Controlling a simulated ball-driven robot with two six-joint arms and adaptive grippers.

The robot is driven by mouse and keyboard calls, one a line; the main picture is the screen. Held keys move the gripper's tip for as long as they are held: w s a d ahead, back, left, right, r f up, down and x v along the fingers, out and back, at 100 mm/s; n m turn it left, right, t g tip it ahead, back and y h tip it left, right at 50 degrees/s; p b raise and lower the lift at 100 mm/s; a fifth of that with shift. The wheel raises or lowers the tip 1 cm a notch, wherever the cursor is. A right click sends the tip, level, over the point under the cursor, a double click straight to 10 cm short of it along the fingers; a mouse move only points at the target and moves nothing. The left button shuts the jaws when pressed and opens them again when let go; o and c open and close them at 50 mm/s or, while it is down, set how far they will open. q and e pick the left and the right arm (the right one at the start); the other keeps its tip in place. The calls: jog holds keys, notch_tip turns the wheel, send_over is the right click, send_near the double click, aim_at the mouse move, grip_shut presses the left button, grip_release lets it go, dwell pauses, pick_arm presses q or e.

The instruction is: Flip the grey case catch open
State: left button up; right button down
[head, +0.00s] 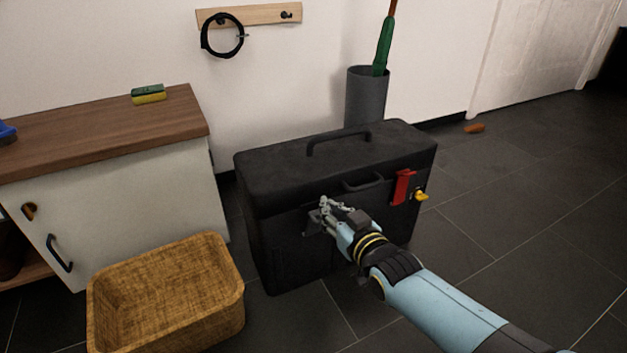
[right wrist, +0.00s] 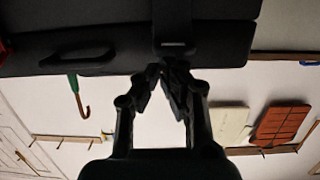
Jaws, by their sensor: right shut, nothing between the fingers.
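The black case (head: 335,165) stands on the floor, its lid down. The grey catch (head: 311,223) is on the left part of its front, partly hidden behind my right gripper (head: 324,203). In the right wrist view the catch (right wrist: 173,28) is a dark upright plate, directly ahead of the fingertips (right wrist: 166,68). The right gripper is shut with nothing between its fingers. Its tips are at or very near the catch; I cannot tell whether they touch. My left gripper is out of view.
A red catch (head: 403,187) and a yellow piece (head: 421,195) are on the right of the case front. A front handle (head: 362,182) lies between the catches. A wicker basket (head: 170,295) and a white cabinet (head: 120,215) stand left. The floor at right is mostly clear.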

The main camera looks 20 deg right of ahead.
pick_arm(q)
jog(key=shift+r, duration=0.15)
pick_arm(e)
jog(key=shift+s+f, duration=0.7)
jog(key=shift+s, duration=0.25)
jog(key=shift+s+f, duration=0.7)
jog(key=shift+s, duration=0.2)
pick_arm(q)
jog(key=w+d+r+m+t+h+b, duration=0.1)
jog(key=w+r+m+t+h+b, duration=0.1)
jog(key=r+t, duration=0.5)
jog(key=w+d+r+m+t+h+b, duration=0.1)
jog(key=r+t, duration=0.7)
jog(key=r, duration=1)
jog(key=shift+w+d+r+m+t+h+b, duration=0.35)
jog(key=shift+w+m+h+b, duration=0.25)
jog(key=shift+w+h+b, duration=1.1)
pick_arm(e)
jog(key=s+f, duration=0.3)
jog(key=f, duration=0.6)
jog(key=shift+s+f, duration=0.15)
jog(key=shift+s, duration=0.25)
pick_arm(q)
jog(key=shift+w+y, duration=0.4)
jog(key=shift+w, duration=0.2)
